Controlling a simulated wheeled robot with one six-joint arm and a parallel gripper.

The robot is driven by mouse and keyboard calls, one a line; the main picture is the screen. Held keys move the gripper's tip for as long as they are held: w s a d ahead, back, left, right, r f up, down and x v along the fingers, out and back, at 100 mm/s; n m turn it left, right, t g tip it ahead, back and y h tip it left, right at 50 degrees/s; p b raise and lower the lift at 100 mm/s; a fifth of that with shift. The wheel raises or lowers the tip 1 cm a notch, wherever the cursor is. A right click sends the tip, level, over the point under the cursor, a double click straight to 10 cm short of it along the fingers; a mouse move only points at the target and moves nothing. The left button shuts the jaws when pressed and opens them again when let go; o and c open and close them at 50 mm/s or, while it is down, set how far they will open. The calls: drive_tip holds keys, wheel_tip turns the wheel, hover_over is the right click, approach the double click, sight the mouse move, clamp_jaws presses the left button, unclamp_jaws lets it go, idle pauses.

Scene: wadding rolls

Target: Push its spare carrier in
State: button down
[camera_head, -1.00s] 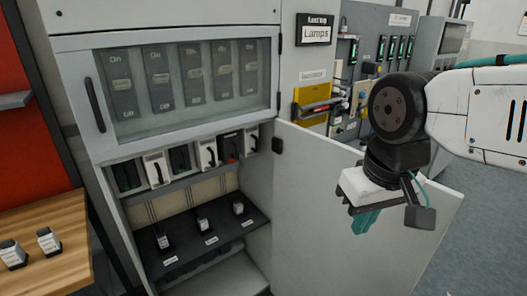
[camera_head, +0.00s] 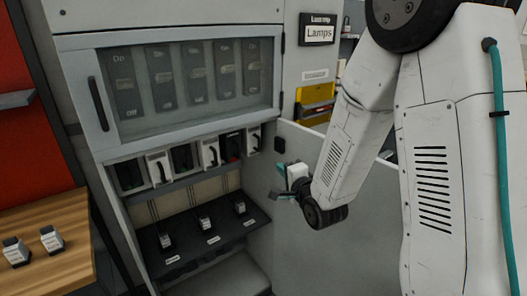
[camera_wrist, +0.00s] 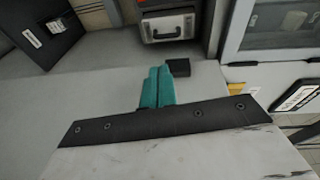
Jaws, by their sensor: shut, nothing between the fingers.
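White carriers with dark handles sit in the slot row under the glazed panel: a left one (camera_head: 158,169), a middle one (camera_head: 209,153) and a right one (camera_head: 254,138). In the wrist view one carrier front (camera_wrist: 168,27) with a handle shows at the top, beyond my fingers. My gripper (camera_head: 279,184) is in front of the open cabinet door, right of and below the slot row. Its teal fingers (camera_wrist: 158,84) are shut together and empty, apart from the carrier. Which carrier is the spare, and how deep each sits, I cannot tell.
A dark shelf (camera_head: 187,243) below the slots holds several small black-and-white pieces and labels. The open door (camera_head: 330,240) stands right of the cabinet. A wooden bench (camera_head: 65,270) at left holds two small blocks. Open space lies before the lower cabinet.

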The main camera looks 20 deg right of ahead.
drive_tip(key=shift+f+m+t, duration=0.15)
drive_tip(key=shift+m+t, duration=0.25)
drive_tip(key=shift+m, duration=0.1)
drive_tip(key=shift+w+a, duration=0.1)
approach(253, 139)
drive_tip(key=w+f, duration=0.2)
drive_tip(key=w, duration=0.1)
drive_tip(key=shift+w+d+r, duration=0.15)
drive_tip(key=shift+w+d, duration=0.05)
drive_tip(key=shift+d, duration=0.25)
